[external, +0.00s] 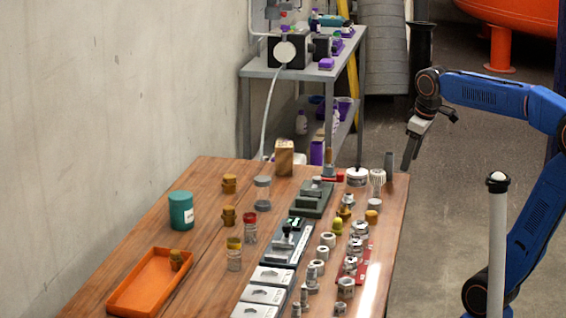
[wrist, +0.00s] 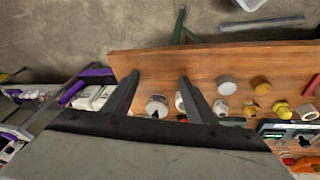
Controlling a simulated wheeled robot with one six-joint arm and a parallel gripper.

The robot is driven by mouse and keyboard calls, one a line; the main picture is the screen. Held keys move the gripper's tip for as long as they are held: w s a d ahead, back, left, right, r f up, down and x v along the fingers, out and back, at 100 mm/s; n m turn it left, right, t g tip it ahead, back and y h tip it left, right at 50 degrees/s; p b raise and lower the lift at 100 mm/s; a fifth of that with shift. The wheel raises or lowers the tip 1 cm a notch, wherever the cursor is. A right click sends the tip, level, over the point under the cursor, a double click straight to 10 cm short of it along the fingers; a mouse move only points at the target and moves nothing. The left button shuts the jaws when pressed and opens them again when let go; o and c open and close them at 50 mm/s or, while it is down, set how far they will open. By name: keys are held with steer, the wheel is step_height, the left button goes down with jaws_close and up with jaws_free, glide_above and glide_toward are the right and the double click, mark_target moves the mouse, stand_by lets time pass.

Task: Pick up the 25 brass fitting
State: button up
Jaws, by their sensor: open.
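Several brass-coloured fittings are on the wooden table; I cannot read any size, so I cannot tell which is the 25. In the external view, one yellow brass piece (external: 338,226) stands among grey fittings on the right half. Others stand on the left half, such as this brass fitting (external: 229,184) and this one (external: 228,215). In the wrist view, a yellow brass fitting (wrist: 281,107) and a duller brass piece (wrist: 261,85) lie right of my fingers. My gripper (external: 409,165) is open and empty near the table's far right corner; its fingers also show in the wrist view (wrist: 160,80).
An orange tray (external: 125,300) with a brass-coloured piece in it sits at the table's near left. A teal jar (external: 181,210), glass jars, and grey fittings crowd the table. A grey shelf cart (external: 290,72) stands behind.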

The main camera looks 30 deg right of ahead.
steer(key=w+a+r+n+g, duration=0.1)
steer(key=w+a+r+n, duration=0.45)
steer(key=w+a, duration=0.5)
steer(key=w+a+r+n+g, duration=0.1)
steer(key=w+a+r+n, duration=0.4)
steer(key=w+a, duration=0.5)
steer(key=n+h, duration=0.2)
steer(key=n, duration=0.6)
glide_above(229, 176)
steer(key=s+a, duration=0.1)
steer(key=a, duration=0.1)
steer(key=x, duration=0.2)
steer(key=shift+g, duration=0.3)
steer(key=f, duration=0.4)
steer(key=d+f, duration=0.1)
steer(key=f, duration=0.6)
steer(key=shift+w+d+f, duration=0.1)
steer(key=shift+d+f, duration=0.15)
steer(key=shift+f, duration=0.05)
steer(key=shift+w+d+f, duration=0.1)
steer(key=shift+f, duration=1.35)
steer(key=shift+w+d+f, duration=0.1)
steer(key=shift+f, duration=1.3)
steer(key=shift+a, duration=0.1)
steer(key=c, duration=1)
